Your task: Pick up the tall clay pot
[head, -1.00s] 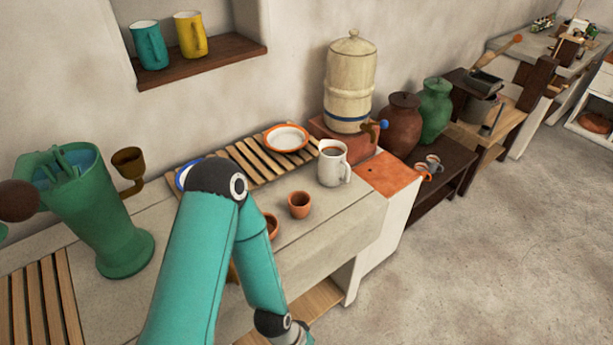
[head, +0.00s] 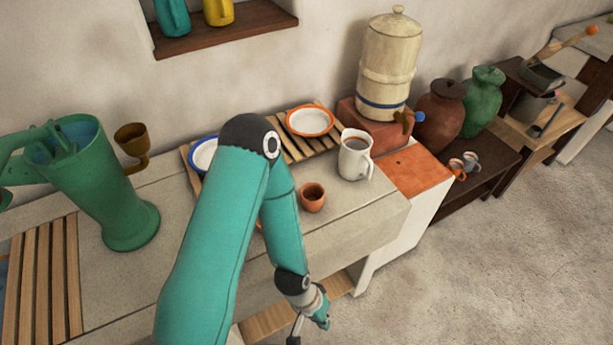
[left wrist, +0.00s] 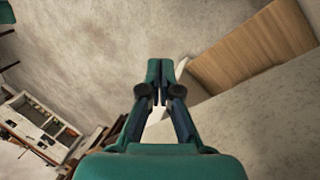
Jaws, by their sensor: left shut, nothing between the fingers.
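A reddish-brown clay pot (head: 441,115) with a dark lid stands on a low dark bench right of the counter. A green pot (head: 482,103) stands right beside it. Which of them is the tall clay pot I cannot tell for sure. My left gripper (head: 325,320) hangs low by the counter's front edge, well apart from both pots. In the left wrist view my gripper (left wrist: 160,68) has its fingers together with nothing between them, over the floor and counter side. Neither pot is clear in that view. My right gripper is out of view.
The counter holds a green pitcher (head: 95,190), a white mug (head: 355,155), a small terracotta cup (head: 312,197) and plates on a slatted rack (head: 294,148). A cream water dispenser (head: 388,65) stands left of the pots. Small cups (head: 456,167) sit before them. Floor at right is clear.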

